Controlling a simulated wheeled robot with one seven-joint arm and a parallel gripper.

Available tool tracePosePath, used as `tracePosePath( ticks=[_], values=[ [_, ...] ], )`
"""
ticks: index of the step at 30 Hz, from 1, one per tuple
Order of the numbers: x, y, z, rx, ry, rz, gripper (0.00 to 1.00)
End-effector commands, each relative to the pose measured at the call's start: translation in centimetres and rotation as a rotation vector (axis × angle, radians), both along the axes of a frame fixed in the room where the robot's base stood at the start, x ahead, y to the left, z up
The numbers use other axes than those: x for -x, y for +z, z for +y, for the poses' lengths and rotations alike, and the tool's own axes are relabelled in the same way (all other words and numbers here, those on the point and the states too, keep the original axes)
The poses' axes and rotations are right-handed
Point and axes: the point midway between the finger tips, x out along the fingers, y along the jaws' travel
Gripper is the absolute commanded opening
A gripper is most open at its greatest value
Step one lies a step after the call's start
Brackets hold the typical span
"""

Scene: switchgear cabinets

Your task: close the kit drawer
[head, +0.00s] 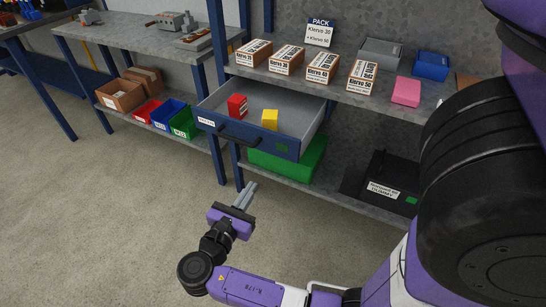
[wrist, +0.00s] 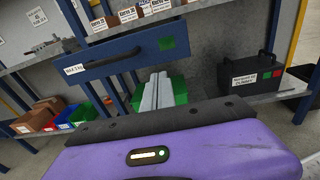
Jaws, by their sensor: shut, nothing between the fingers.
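The kit drawer (head: 252,140) stands pulled out under the bench top in the head view. It has a blue front, a dark bar handle and a small label. A red block (head: 237,106) and a yellow block (head: 269,119) sit inside it. In the wrist view the drawer front (wrist: 128,55) is ahead and above, with its green square facing me. My gripper (head: 248,190) is shut and empty, below and in front of the drawer, apart from it. Its fingers (wrist: 158,88) point toward the shelf below the drawer.
A green bin (head: 290,160) and a black case (head: 385,180) sit on the lower shelf. A blue leg (head: 216,150) stands left of the drawer. The floor (head: 110,220) in front is clear.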

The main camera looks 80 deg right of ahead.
Motion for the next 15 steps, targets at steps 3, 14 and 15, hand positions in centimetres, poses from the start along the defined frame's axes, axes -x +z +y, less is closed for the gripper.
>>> tracePosePath(
  ticks=[3, 14, 15],
  values=[
    [-0.1, 1.3, -0.2, 0.038, -0.055, 0.035, 0.0],
    [1.2, 1.5, -4.8, 0.045, -0.071, 0.044, 0.0],
    [1.4, 1.5, -5.5, 0.045, -0.071, 0.044, 0.0]
  ],
)
